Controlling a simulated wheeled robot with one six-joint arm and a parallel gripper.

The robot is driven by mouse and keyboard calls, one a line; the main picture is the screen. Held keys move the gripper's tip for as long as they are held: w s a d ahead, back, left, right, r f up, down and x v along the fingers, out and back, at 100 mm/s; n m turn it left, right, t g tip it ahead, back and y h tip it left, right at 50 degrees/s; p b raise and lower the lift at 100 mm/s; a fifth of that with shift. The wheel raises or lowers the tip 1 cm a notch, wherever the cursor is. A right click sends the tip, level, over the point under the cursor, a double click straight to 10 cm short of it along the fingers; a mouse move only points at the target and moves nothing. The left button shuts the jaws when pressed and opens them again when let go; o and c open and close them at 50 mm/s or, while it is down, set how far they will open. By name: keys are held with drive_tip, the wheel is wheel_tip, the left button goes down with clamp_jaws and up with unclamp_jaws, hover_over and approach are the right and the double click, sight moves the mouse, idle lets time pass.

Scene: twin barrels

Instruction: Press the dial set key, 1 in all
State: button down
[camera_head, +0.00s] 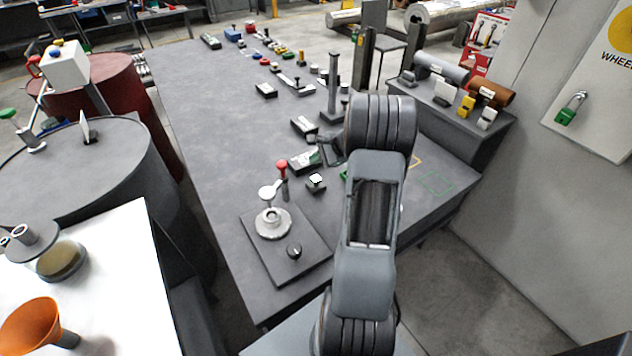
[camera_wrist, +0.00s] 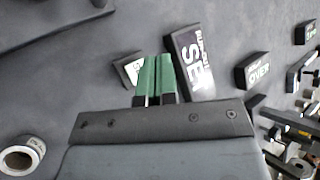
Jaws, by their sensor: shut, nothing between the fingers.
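In the wrist view a dark block (camera_wrist: 190,62) carries the large white word SET; its smaller line is unclear. Beside it is a small dark key (camera_wrist: 129,68) with a pale top, partly hidden by my fingers. In the head view the small key (camera_head: 316,183) stands on the table just in front of a labelled block (camera_head: 305,161). My gripper (camera_wrist: 157,62) has green fingers pressed together with nothing between them. Its tips show between the key and the SET block; I cannot tell whether they touch either. In the head view my arm partly hides this area.
A dark plate (camera_head: 311,262) holds a round metal fitting (camera_head: 272,223) and a small black knob (camera_head: 294,251). A red-topped lever (camera_head: 282,168) stands close behind. A metal post (camera_head: 333,88) and more labelled blocks stand farther back. The table's left middle is clear.

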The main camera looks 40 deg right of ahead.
sight(316, 179)
drive_tip(key=shift+f+b, duration=1.65)
drive_tip(key=shift+f, duration=0.9)
drive_tip(key=shift+f, duration=0.15)
drive_tip(key=shift+f+b, duration=0.25)
drive_tip(key=shift+b, duration=0.15)
drive_tip(key=shift+f+b, duration=0.5)
drive_tip(key=shift+f, duration=0.1)
idle(0.5)
drive_tip(key=shift+r, duration=0.15)
drive_tip(key=shift+r+p, duration=0.7)
drive_tip(key=shift+r, duration=0.2)
drive_tip(key=shift+r+p, duration=1.75)
drive_tip(key=shift+r, duration=0.75)
